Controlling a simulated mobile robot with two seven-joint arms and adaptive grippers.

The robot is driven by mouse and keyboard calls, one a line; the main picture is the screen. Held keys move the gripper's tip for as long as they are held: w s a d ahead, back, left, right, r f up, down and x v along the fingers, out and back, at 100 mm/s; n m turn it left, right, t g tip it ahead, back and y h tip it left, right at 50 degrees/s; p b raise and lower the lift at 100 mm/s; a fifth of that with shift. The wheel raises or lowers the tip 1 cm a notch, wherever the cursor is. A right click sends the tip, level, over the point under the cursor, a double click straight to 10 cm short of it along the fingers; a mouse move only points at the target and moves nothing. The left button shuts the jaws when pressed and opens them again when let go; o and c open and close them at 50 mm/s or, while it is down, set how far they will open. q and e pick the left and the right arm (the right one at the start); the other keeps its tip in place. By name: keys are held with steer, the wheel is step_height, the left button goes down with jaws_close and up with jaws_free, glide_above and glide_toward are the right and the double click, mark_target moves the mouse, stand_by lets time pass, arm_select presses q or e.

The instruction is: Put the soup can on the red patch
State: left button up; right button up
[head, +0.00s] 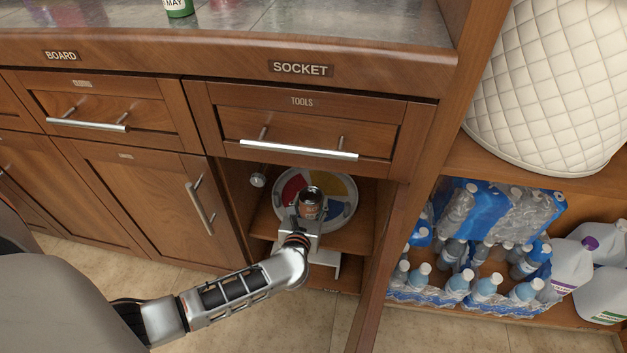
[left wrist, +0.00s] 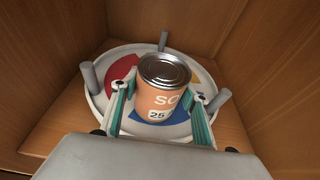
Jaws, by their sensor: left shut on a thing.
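The orange soup can (head: 311,203) stands upright between the fingers of my left gripper (head: 305,218), which is shut on it. In the left wrist view the soup can (left wrist: 163,90) sits between the teal finger pads of the left gripper (left wrist: 161,92). Below it is a round grey tray (left wrist: 97,100) with coloured patches. The red patch (left wrist: 123,68) lies to the left of the can, and blue (left wrist: 143,116) shows under and in front of it. The red patch (head: 293,188) also shows in the head view. I cannot tell whether the can touches the tray. My right gripper is not in view.
The tray is inside an open cupboard below the TOOLS drawer (head: 300,135), with wooden walls close on both sides. Short grey posts (left wrist: 88,75) stand around the tray's rim. Water bottles (head: 485,290) and jugs (head: 570,262) fill the shelf at right.

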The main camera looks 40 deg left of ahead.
mark_target(309, 209)
arm_select(q)
steer(key=shift+f, duration=0.35)
steer(key=o, duration=1.5)
steer(key=shift+r, duration=0.1)
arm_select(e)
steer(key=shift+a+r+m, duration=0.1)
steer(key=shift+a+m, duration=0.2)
arm_select(q)
steer(key=shift+r, duration=0.1)
steer(key=shift+w+r, duration=0.15)
steer(key=shift+r, duration=0.15)
steer(key=p+v, duration=0.2)
steer(key=v, duration=0.4)
steer(key=shift+s+d, duration=0.3)
steer(key=shift+s, duration=0.45)
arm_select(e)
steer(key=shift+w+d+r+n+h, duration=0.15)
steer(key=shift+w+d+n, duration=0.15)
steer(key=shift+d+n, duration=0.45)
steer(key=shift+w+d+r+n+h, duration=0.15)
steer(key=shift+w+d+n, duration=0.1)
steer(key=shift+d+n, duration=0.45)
arm_select(q)
steer(key=shift+r, duration=0.1)
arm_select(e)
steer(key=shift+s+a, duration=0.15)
